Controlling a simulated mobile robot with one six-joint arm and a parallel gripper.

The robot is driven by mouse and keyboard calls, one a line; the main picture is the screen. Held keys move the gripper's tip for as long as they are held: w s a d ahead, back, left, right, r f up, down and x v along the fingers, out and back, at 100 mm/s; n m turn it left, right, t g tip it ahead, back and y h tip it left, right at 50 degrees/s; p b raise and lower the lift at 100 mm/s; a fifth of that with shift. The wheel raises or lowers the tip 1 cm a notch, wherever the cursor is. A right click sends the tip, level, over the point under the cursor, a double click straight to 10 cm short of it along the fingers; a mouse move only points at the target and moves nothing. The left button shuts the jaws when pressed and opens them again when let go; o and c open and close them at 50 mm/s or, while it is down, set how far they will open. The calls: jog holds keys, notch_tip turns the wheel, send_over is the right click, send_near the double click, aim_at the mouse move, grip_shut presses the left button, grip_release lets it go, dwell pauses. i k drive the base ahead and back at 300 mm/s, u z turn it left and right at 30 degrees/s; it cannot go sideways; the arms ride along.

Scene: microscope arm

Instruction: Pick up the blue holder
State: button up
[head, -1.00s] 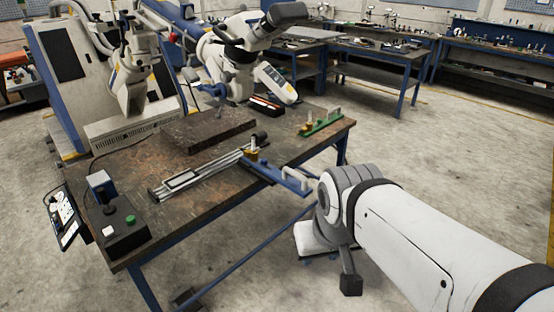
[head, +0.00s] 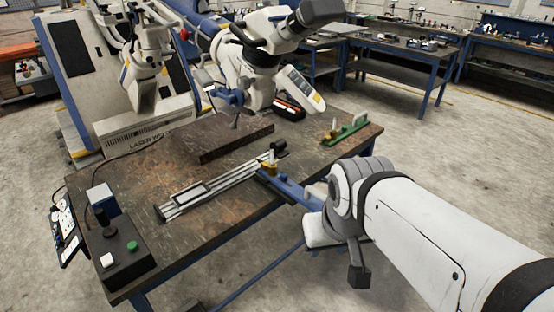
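The blue holder (head: 289,188) is a long blue bar at the table's front right edge, with a brass-coloured fitting and a black knob at its left end. Its right end sticks out past the edge toward my arm, close to my wrist in the picture. My gripper (head: 338,238) hangs below the wrist, just right of and below the holder's right end. My wrist and arm cover part of it. I cannot make out whether its fingers are apart or together, or whether it touches the holder.
A silver rail (head: 212,188) lies beside the holder on the worn table (head: 130,205). A green holder (head: 350,130) is at the right rear. A dark plate (head: 235,138) lies under the microscope (head: 258,68). A black button box (head: 115,250) sits front left. Open floor lies right.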

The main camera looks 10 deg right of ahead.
aim_at(314, 203)
jog(key=i, duration=1.1)
jog(key=z, duration=0.1)
